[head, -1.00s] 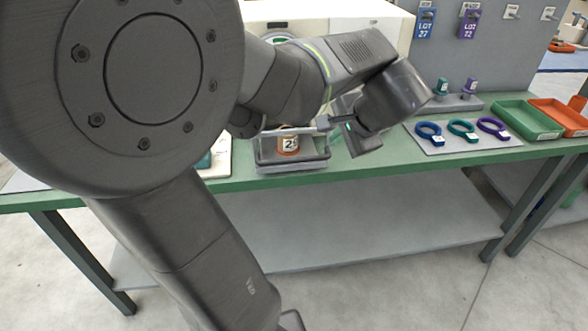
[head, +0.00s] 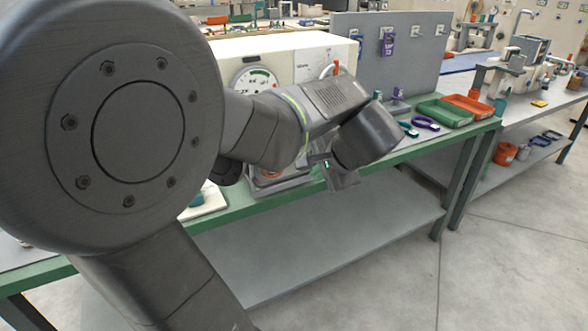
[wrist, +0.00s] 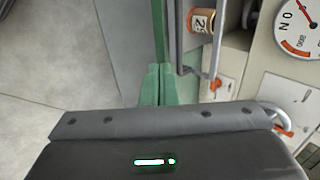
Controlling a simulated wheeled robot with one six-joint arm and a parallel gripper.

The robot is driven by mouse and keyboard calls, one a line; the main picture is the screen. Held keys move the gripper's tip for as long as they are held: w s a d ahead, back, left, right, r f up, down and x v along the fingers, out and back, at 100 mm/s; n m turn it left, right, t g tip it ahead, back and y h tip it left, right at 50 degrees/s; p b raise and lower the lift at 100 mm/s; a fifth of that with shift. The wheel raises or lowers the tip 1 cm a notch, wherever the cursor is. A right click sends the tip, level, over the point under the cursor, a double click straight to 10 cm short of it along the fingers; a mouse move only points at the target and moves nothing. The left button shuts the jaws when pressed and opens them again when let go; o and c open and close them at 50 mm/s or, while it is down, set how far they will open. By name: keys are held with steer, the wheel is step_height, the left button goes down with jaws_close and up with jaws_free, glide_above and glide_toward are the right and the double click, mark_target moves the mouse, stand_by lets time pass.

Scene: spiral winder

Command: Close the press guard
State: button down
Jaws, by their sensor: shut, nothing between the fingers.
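The press is a cream machine (head: 312,62) with a round dial, behind my arm on the green bench. The grey-framed guard (head: 285,184) is at its front, mostly hidden by my arm in the head view. In the wrist view a grey guard bar (wrist: 216,50) runs beside an orange container (wrist: 201,22) with a white number label. My gripper (head: 314,159) is at the right end of the guard. In the wrist view its fingers (wrist: 158,84) are shut and empty, just left of the bar. I cannot tell whether they touch it or how far the guard stands open.
Green (head: 445,112) and orange (head: 468,105) trays and several coloured rings lie on the bench to the right. A grey pegboard (head: 400,60) stands behind. The bench's green front edge (wrist: 160,30) passes under my gripper. The floor in front is clear.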

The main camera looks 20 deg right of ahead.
steer(key=w+r+x, duration=0.1)
steer(key=x, duration=1.1)
steer(key=shift+w+r, duration=0.3)
steer(key=shift+w, duration=0.05)
steer(key=w+p, duration=0.1)
steer(key=w, duration=0.4)
steer(key=w+a+p, duration=0.1)
steer(key=w+p, duration=0.1)
steer(key=w, duration=0.4)
steer(key=w+p, duration=0.1)
steer(key=w, duration=0.4)
steer(key=shift+w+a, duration=0.2)
steer(key=shift+w+r, duration=0.1)
